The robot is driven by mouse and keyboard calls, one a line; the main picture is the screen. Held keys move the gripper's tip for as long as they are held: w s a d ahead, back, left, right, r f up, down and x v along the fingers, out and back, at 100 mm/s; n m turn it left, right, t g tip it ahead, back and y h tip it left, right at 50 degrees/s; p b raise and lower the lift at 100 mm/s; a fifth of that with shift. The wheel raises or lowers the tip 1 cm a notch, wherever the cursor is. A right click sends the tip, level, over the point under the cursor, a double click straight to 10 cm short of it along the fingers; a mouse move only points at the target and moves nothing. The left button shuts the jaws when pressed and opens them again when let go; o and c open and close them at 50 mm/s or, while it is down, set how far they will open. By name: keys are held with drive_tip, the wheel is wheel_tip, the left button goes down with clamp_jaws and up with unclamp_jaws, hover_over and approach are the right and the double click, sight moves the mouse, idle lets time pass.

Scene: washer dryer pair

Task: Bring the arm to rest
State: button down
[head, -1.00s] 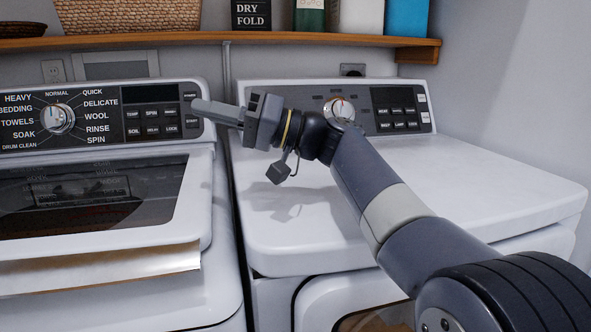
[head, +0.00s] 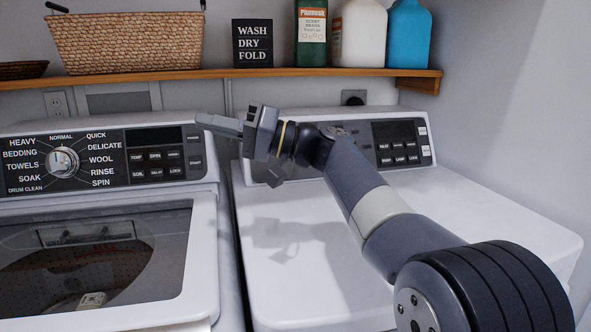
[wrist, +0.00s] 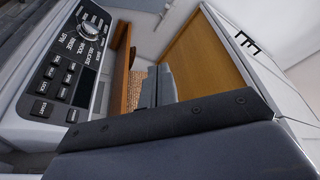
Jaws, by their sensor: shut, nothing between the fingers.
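My gripper (head: 217,124) is shut and empty, pointing left in the head view. It hangs in the air in front of the gap between the two machines, near the right end of the washer's control panel (head: 150,157). In the wrist view its closed fingers (wrist: 158,90) show beyond the wrist housing. My arm reaches in from the lower right, above the dryer's white top (head: 470,215). The dryer's dial is hidden behind my arm.
The washer's glass lid (head: 170,250) is down at the left. A wooden shelf (head: 215,74) above holds a wicker basket (head: 125,42), a sign (head: 252,43) and bottles, including a blue one (head: 408,35). A wall stands at the right. The dryer top is clear.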

drive_tip(key=w+a+r+m+p, duration=0.1)
drive_tip(key=w+r+m+p, duration=0.1)
drive_tip(key=w+p, duration=0.3)
drive_tip(key=w+a+r+m+t+h+p, duration=0.1)
drive_tip(key=w+r+m+p, duration=0.2)
drive_tip(key=p, duration=1)
drive_tip(key=shift+w+a+r, duration=0.3)
drive_tip(key=shift+w+r, duration=0.35)
drive_tip(key=shift+w, duration=0.35)
drive_tip(key=shift+f, duration=0.1)
